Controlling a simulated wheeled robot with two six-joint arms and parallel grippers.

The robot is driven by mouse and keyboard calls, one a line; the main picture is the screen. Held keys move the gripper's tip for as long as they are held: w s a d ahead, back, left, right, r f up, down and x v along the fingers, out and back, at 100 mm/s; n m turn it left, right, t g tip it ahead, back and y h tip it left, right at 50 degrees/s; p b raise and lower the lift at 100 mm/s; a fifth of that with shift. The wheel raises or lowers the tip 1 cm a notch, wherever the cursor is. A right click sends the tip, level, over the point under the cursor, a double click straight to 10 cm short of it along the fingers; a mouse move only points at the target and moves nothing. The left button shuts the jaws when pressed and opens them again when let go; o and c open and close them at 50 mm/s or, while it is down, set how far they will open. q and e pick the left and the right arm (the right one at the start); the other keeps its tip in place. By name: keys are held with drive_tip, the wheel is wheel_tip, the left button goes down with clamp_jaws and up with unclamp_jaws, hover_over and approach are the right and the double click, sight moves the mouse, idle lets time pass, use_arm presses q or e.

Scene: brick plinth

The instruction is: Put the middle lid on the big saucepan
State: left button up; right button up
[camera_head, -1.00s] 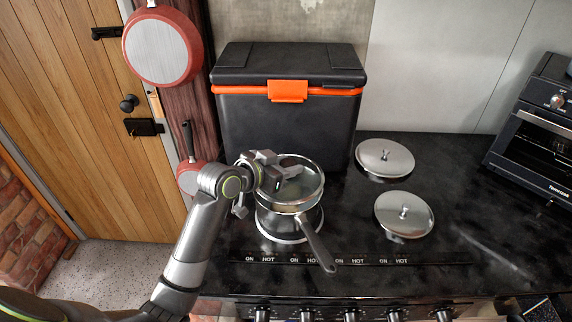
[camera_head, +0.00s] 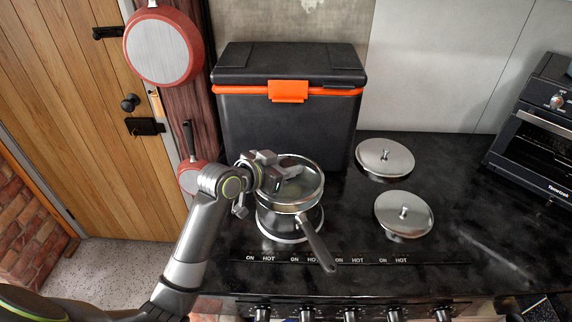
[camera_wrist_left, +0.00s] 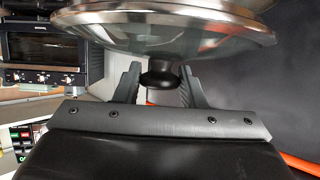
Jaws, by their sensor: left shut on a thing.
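The big saucepan (camera_head: 288,222) stands on the black hob, its long handle (camera_head: 319,247) pointing to the front right. A glass lid with a steel rim (camera_head: 312,190) is over its mouth. My left gripper (camera_head: 279,172) reaches in from the left and is shut on the lid's knob. In the left wrist view the black knob (camera_wrist_left: 160,78) is between the fingers, under the broad lid (camera_wrist_left: 165,35). Whether the lid touches the saucepan's rim all round is not clear. My right gripper is not in view.
A black box with an orange latch (camera_head: 288,91) stands behind the saucepan. An oven (camera_head: 540,140) is at the far right. Red pans (camera_head: 162,47) hang at the left.

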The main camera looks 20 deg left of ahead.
use_arm(q)
drive_tip(key=shift+r, duration=0.1)
idle(0.6)
drive_tip(key=shift+f+b, duration=0.3)
drive_tip(key=shift+f, duration=0.6)
drive_tip(key=shift+f+b, duration=0.3)
drive_tip(key=shift+f, duration=0.3)
drive_tip(key=o, duration=1.2)
drive_tip(key=shift+o, duration=0.2)
drive_tip(key=b+v, duration=0.1)
drive_tip(key=v, duration=1.6)
drive_tip(key=shift+s+r, duration=0.15)
drive_tip(key=shift+s, duration=0.05)
